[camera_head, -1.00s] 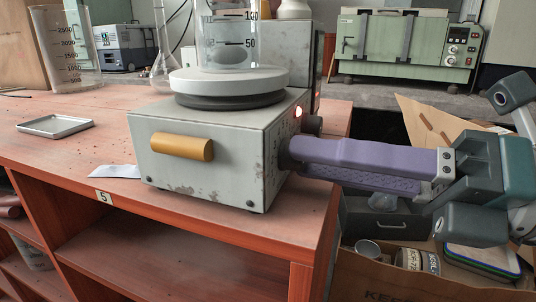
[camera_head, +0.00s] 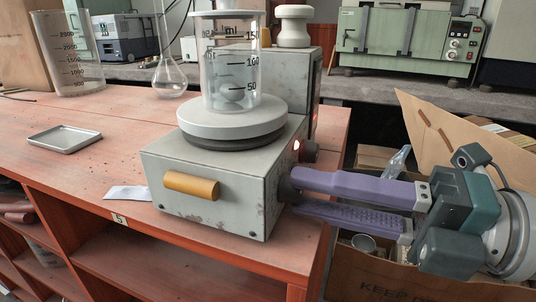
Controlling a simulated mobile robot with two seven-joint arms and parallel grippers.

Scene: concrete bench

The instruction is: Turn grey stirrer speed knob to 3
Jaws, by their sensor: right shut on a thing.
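The grey stirrer (camera_head: 212,183) stands on the red bench, with a round white plate (camera_head: 232,122) on top and a yellow handle (camera_head: 191,185) on its front. A glass beaker (camera_head: 229,75) with a volume scale sits on the plate. My right gripper (camera_head: 291,189) comes in from the right, its purple fingers reaching the stirrer's right side. It is shut on the speed knob (camera_head: 285,187), which is mostly hidden by the fingertips, so its setting cannot be read. My left gripper is not in view.
A metal tray (camera_head: 64,139), a large beaker (camera_head: 72,55) and a flask (camera_head: 169,70) stand to the left. A white paper (camera_head: 128,193) lies by the bench edge. A cardboard box (camera_head: 425,278) is below my right arm. A green oven (camera_head: 405,40) stands behind.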

